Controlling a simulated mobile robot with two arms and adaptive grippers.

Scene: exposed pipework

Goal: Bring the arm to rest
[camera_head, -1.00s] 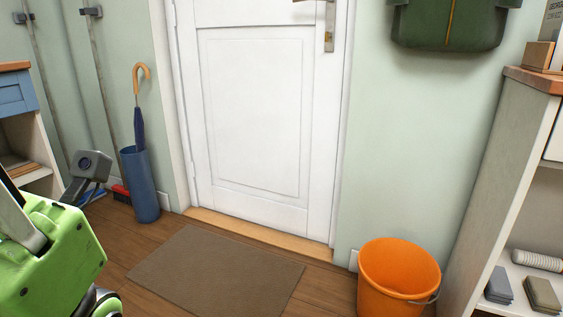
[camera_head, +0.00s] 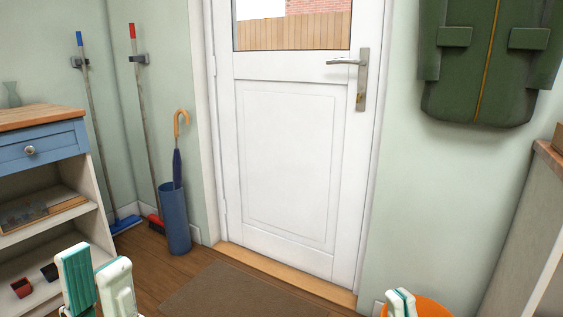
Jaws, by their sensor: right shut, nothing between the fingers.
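My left gripper (camera_head: 97,272) is at the lower left of the head view. Its two teal and white fingers stand upright and apart, with nothing visible between them. It shows in front of the white shelf unit and the floor. My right gripper (camera_head: 401,301) is at the bottom edge, right of centre. Its fingertips are together and hold nothing. It overlaps the orange bucket (camera_head: 432,307) in the picture; I cannot tell the distance between them. Most of both arms is outside the frame.
A closed white door (camera_head: 287,165) with a lever handle is in the middle, a brown mat (camera_head: 235,291) before it. A blue umbrella stand (camera_head: 174,216) and brooms are left of it. A blue-drawered shelf unit (camera_head: 42,147) is at left, a green coat (camera_head: 484,95) at right.

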